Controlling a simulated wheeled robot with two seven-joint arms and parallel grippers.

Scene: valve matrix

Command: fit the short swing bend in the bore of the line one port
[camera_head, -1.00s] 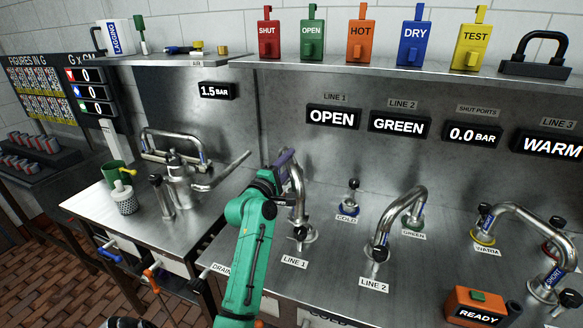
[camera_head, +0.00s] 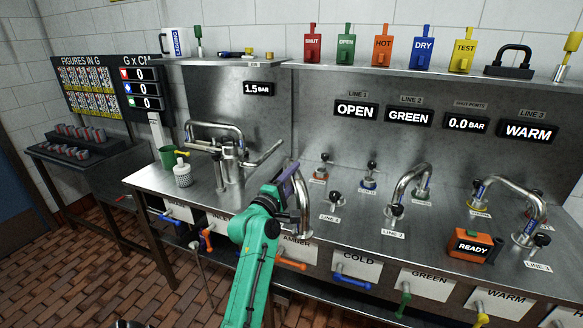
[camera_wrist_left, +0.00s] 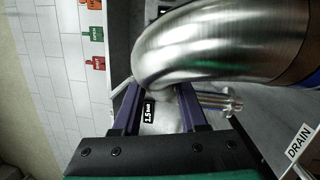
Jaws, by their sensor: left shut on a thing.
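My left gripper (camera_head: 288,188) is shut on a bare steel swing bend (camera_head: 303,205) above the counter's front left part. The wrist view shows the bend's thick curve (camera_wrist_left: 205,40) against the fingers (camera_wrist_left: 160,100), with a dark blue band at the right edge. I cannot read its length mark. The line one port (camera_head: 335,198), with its black-knobbed valve and LINE 1 label, is to the right of the bend and looks apart from it. The bend's lower end shows no clear contact with the counter. My right gripper is not in view.
Steel bends stand at line two (camera_head: 405,185) and line three (camera_head: 510,190). An orange READY box (camera_head: 473,246) sits at the counter's front right. Signs and a shelf line the wall.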

